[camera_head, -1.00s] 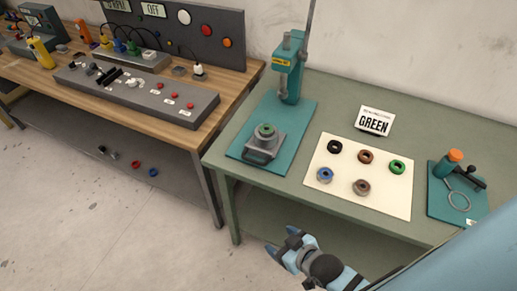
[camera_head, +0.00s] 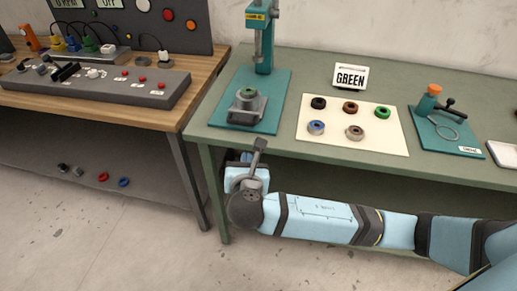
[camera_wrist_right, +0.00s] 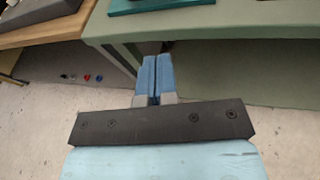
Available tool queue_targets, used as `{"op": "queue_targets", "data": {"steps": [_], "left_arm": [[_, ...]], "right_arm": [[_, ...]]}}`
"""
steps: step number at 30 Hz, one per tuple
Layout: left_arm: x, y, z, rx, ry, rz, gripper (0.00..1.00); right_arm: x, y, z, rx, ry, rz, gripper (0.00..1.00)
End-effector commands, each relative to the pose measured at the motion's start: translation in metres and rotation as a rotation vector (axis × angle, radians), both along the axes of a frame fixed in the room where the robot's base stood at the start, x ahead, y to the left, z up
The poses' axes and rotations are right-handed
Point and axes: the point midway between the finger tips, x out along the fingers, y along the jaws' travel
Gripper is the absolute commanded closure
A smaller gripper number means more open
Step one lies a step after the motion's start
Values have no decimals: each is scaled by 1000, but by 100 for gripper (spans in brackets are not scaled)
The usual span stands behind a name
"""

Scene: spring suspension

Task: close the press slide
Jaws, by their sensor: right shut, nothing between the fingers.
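The teal press (camera_head: 264,42) stands on its teal base plate (camera_head: 272,98) at the left end of the green table. The grey press slide (camera_head: 243,107) sits at the front of this plate, out in front of the column, with its handle toward the table's front edge. A green ring part (camera_head: 248,92) rests on top of it. My right gripper (camera_head: 239,156) is just off the table's front edge, in front of the slide and apart from it. In the right wrist view its blue fingers (camera_wrist_right: 156,72) are together, with nothing between them. My left gripper is not in view.
A cream mat (camera_head: 380,140) with several coloured rings lies right of the press, a GREEN sign (camera_head: 350,77) behind it. A teal tool plate (camera_head: 447,134) is farther right. A wooden bench (camera_head: 150,116) with a grey control panel stands left, across a gap.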

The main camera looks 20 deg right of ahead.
Motion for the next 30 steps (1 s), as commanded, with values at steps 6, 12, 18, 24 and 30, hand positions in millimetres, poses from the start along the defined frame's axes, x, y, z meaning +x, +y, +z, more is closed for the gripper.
{"op": "queue_targets", "data": {"steps": [6, 12, 18, 24, 30], "left_arm": [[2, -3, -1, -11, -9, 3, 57], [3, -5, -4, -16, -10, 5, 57], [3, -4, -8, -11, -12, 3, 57], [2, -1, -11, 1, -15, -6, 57], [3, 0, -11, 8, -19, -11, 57]], "right_arm": [[8, -9, 8, -137, -20, -19, 100], [35, -20, 1, -138, -18, -20, 100], [75, -36, -8, -136, -18, -21, 100], [109, -49, -16, -134, -18, -19, 100], [127, -56, -20, -133, -17, -17, 100]]}}
